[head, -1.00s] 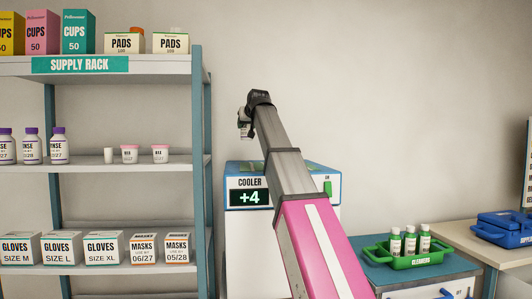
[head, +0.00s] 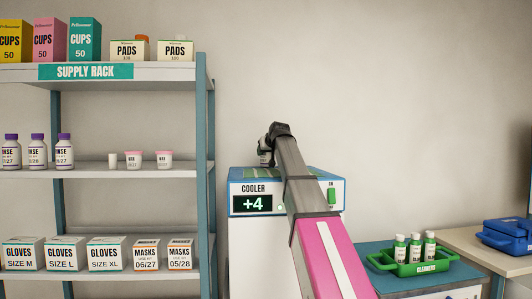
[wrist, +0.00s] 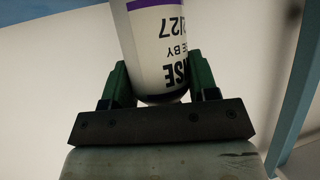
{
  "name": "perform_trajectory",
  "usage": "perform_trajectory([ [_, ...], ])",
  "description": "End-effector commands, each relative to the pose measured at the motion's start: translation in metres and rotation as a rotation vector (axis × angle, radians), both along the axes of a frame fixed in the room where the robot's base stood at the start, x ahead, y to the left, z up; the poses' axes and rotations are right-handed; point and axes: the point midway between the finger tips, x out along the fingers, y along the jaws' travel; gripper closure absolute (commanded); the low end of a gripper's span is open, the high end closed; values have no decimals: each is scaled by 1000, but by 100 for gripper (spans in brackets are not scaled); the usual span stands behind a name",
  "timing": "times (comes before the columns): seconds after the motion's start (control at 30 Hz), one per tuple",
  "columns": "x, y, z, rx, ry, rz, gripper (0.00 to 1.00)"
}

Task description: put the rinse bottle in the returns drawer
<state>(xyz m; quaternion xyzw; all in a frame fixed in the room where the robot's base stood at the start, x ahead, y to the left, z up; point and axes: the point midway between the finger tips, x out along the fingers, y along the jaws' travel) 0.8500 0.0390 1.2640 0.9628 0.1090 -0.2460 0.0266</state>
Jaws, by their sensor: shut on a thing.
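A white rinse bottle with a purple band (wrist: 158,45) is between the green fingers of my gripper (wrist: 160,85) in the wrist view. Its label appears upside down there, with "NSE" and "2/27" readable. In the head view my gripper (head: 268,143) is above the cooler's back left, and the bottle (head: 265,156) shows partly beside it, mostly hidden by the arm. I cannot tell whether the bottle touches the cooler top. No drawer labelled returns is readable in either view.
The supply rack (head: 120,172) stands at left with several purple-capped rinse bottles (head: 38,152). The cooler (head: 250,190) reads +4. At right, a green cleaners tray (head: 412,262) sits on a blue-topped cabinet (head: 365,250), near a blue case (head: 508,236). The wall above is clear.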

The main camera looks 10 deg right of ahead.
Motion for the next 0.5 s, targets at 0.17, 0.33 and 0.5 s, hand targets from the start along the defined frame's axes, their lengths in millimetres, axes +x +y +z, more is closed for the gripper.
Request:
perform_trajectory([
  [0.17,0,0,1,0,-2,0,75],
  [0.33,0,0,-2,0,-1,0,75],
  [0.5,0,0,-2,0,0,0,20],
])
